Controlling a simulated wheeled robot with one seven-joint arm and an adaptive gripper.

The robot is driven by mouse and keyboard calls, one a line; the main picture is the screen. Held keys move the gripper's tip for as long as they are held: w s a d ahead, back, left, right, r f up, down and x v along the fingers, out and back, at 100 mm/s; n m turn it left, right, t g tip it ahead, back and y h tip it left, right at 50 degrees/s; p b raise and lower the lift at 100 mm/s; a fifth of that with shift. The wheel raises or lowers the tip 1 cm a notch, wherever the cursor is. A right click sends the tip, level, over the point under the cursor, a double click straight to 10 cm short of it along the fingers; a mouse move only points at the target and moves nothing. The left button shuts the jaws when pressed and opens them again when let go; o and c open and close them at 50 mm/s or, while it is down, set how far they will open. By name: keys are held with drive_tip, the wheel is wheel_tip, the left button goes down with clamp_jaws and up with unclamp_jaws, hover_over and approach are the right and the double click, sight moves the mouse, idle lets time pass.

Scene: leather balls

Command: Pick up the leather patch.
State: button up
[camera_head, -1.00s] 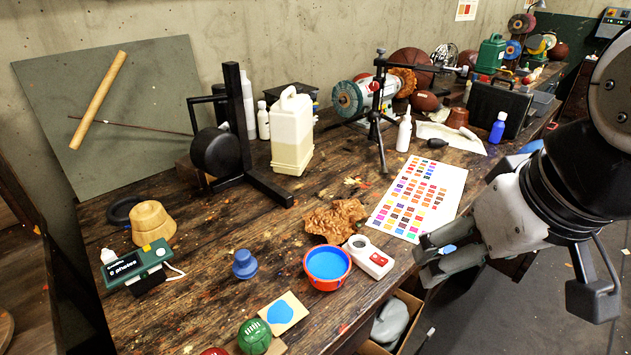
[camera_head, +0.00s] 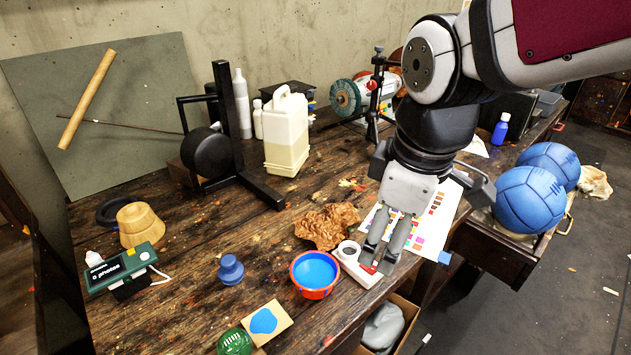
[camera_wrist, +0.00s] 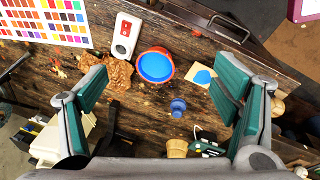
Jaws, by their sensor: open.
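A square tan piece (camera_head: 281,317) with a blue paint spot lies flat near the table's front edge; it also shows in the wrist view (camera_wrist: 191,72). A crumpled brown leather-like piece (camera_head: 326,228) lies further back, and in the wrist view (camera_wrist: 118,73) it is near the left finger. I cannot tell for sure which of the two is the leather patch. My gripper (camera_head: 378,259) is open and empty, pointing down above the small white device (camera_head: 357,265) and the chart's edge. In the wrist view my gripper (camera_wrist: 165,80) has its fingers wide apart.
A bowl of blue paint (camera_head: 316,274) stands between the two pieces. A blue knob-shaped item (camera_head: 230,270) and a green ball (camera_head: 235,342) are near the tan square. A black stand (camera_head: 231,140) and white jug (camera_head: 286,137) stand behind. Blue balls (camera_head: 530,199) fill a drawer at right.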

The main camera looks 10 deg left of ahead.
drive_tip(key=w+a+f+n+g, duration=0.1)
drive_tip(key=a+f+n, duration=0.55)
drive_tip(key=a, duration=0.45)
drive_tip(key=n+g, duration=0.1)
drive_tip(key=n, duration=0.6)
hover_over(267, 321)
wheel_tip(267, 321, down, 7)
drive_tip(key=shift+h, duration=0.4)
wheel_tip(267, 321, down, 9)
drive_tip(key=shift+s+d+f+p, duration=0.1)
drive_tip(key=shift+s+p, duration=0.05)
drive_tip(key=shift+p, duration=0.25)
drive_tip(key=shift+f+p, duration=0.35)
drive_tip(key=shift+f, duration=1.8)
drive_tip(key=c, duration=1.3)
